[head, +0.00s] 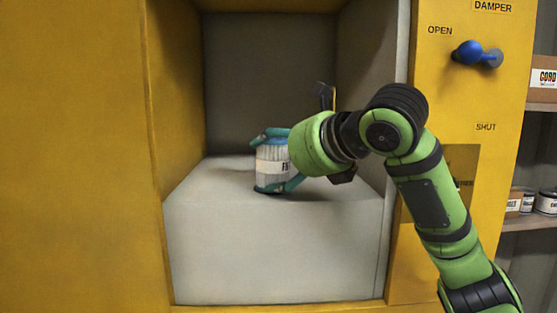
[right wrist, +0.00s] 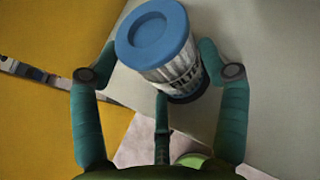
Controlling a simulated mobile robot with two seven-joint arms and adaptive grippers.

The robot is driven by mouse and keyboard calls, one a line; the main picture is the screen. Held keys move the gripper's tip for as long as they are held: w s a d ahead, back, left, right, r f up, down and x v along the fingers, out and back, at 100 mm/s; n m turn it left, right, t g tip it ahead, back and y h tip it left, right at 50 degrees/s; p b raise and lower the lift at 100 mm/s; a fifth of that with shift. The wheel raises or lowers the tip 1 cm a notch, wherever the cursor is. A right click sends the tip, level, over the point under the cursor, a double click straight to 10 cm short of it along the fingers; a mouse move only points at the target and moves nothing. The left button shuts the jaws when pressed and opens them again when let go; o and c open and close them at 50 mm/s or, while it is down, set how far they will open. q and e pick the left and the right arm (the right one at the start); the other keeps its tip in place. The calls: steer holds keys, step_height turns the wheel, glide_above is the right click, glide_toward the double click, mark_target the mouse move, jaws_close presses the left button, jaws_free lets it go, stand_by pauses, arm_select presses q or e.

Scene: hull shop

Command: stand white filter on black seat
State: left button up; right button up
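The white filter (head: 272,167) is a pleated white cylinder with blue end caps and a printed label. It looks upright near the front edge of the recess ledge in the head view. My right gripper (head: 277,163) reaches it from the right. In the right wrist view, its teal fingers bend in around the filter (right wrist: 170,68), closed against its sides. I cannot tell whether the filter's lower end touches the ledge. I cannot make out the black seat. My left gripper is not in view.
The grey ledge (head: 270,250) lies inside a yellow cabinet (head: 80,150), with walls on both sides. A dark upright part (head: 324,96) stands behind my gripper. A blue damper handle (head: 468,52) is on the right panel. Shelves with tins (head: 546,202) are farther right.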

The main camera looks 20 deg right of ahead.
steer(key=shift+o, duration=0.3)
steer(key=b+v, duration=0.4)
steer(key=v, duration=0.8)
